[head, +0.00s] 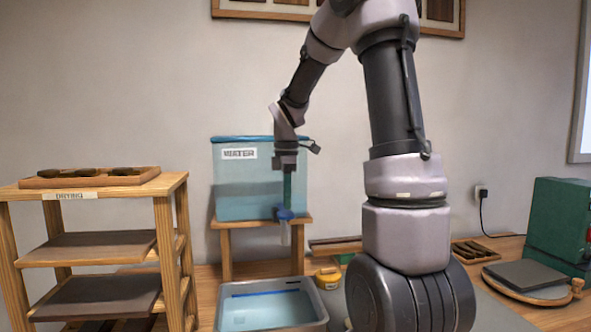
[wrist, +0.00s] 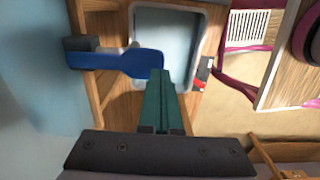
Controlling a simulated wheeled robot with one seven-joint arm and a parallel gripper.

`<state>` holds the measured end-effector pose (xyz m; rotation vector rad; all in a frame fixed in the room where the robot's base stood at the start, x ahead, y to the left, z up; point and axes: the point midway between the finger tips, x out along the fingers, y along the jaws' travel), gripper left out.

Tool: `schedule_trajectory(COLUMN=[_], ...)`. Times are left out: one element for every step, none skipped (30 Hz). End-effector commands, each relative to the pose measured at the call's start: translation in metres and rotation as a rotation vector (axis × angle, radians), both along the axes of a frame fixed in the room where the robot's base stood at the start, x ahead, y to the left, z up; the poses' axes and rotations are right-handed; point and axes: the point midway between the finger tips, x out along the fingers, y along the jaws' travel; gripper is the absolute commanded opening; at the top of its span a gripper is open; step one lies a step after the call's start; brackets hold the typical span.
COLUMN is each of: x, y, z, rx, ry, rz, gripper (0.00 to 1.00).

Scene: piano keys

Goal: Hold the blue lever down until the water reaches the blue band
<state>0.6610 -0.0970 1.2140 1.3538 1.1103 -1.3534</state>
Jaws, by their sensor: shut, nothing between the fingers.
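The blue lever (head: 285,213) sits at the lower front of the water tank (head: 228,199). In the wrist view the lever (wrist: 118,60) extends right from its dark mount. My gripper (head: 287,198) is shut and empty, pointing down just above the lever. In the wrist view its green fingertips (wrist: 160,73) overlap the lever's right end; I cannot tell whether they touch it. A metal basin (head: 222,322) stands below, with the blue band (head: 262,294) along its inner back wall. The basin looks pale blue inside; the water level is unclear. It also shows in the wrist view (wrist: 180,25).
A wooden stand (head: 226,252) carries the tank. A drying rack (head: 165,250) stands at the left. A yellow object (head: 327,276) lies right of the basin. A round board (head: 530,290) and a green box (head: 560,225) are at the far right.

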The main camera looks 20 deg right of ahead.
Motion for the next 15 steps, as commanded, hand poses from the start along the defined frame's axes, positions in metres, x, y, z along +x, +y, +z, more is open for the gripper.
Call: schedule_trajectory(x=[-0.001, -0.001, -0.003, -0.003, -0.004, -0.005, -0.006, -0.007, -0.009, -0.009, -0.01, -0.011, -0.013, -0.014, -0.015], y=[-0.001, -0.001, 0.0, 0.0, 0.0, 0.0, 0.0, 0.0, 0.001, 0.001, 0.001, 0.001, 0.002, 0.002, 0.002], z=[0.007, 0.011, 0.017, 0.021, 0.025, 0.031, 0.036, 0.042, 0.048, 0.053, 0.058, 0.065, 0.07, 0.074, 0.079], rx=[-0.001, -0.001, 0.0, 0.0, 0.0, 0.0, 0.0, 0.0, 0.0, 0.0, 0.0, 0.0, 0.001, 0.0, 0.0], ry=[-0.003, -0.004, -0.004, -0.005, -0.005, -0.005, -0.006, -0.006, -0.005, -0.006, -0.006, -0.007, -0.006, -0.006, -0.005], rz=[-0.002, -0.002, -0.002, -0.002, -0.003, -0.003, -0.002, -0.002, -0.003, -0.002, -0.002, -0.002, -0.002, -0.002, -0.002], gripper=[0.0, 0.0, 0.0, 0.0, 0.0, 0.0, 0.0, 0.0, 0.0, 0.0, 0.0, 0.0, 0.0, 0.0, 0.0])
